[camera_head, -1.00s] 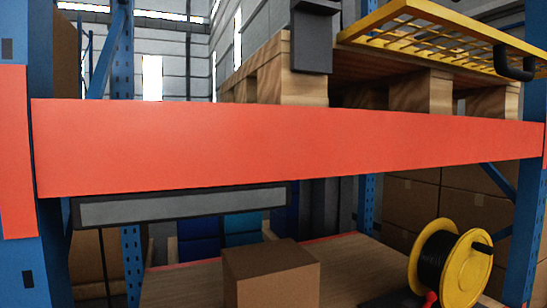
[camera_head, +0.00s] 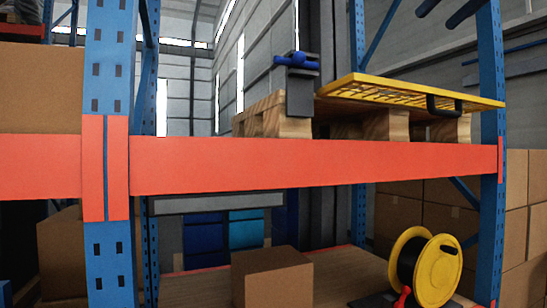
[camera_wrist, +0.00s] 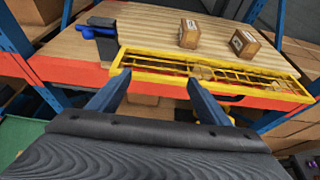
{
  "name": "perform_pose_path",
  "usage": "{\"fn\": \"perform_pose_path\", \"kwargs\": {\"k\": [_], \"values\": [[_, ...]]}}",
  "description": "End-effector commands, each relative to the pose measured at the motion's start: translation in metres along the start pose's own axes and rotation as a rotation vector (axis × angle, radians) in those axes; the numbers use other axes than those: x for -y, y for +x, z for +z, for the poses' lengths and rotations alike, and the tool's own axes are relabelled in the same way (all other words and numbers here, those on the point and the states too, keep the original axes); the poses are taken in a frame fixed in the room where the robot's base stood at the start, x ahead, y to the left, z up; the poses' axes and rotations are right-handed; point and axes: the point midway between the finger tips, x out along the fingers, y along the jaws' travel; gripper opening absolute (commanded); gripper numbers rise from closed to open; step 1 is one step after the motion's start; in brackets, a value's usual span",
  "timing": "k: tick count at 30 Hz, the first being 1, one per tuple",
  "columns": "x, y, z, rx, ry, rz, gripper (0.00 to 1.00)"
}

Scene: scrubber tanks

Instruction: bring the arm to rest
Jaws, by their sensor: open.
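My gripper (camera_wrist: 157,78) is open in the wrist view, its two blue-grey fingers apart with nothing between them. They point toward the front edge of an upper shelf, with a yellow wire tray (camera_wrist: 215,72) beyond the tips. I cannot tell the exact gap. In the head view, two dark finger-like tips at the top right appear to be my gripper (camera_head: 440,12), above the yellow tray (camera_head: 400,92). The rest of my arm is out of that frame.
A red-orange beam (camera_head: 310,165) and blue upright (camera_head: 110,150) frame the rack. A grey holder (camera_head: 299,98) with a blue item (camera_head: 297,61) stands left of the tray. Below are a carton (camera_head: 272,278) and a yellow reel (camera_head: 436,272). Small boxes (camera_wrist: 189,33) sit on the upper shelf.

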Motion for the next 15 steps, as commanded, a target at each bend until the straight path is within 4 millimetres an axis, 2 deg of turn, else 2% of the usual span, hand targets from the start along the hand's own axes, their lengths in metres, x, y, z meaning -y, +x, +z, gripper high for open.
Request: {"fn": "perform_pose_path", "kwargs": {"k": [8, 15], "values": [[0.013, 0.029, -0.024, -0.029, -0.049, 0.000, 0.72], [0.029, 0.068, -0.061, -0.080, -0.130, -0.002, 0.72]]}}
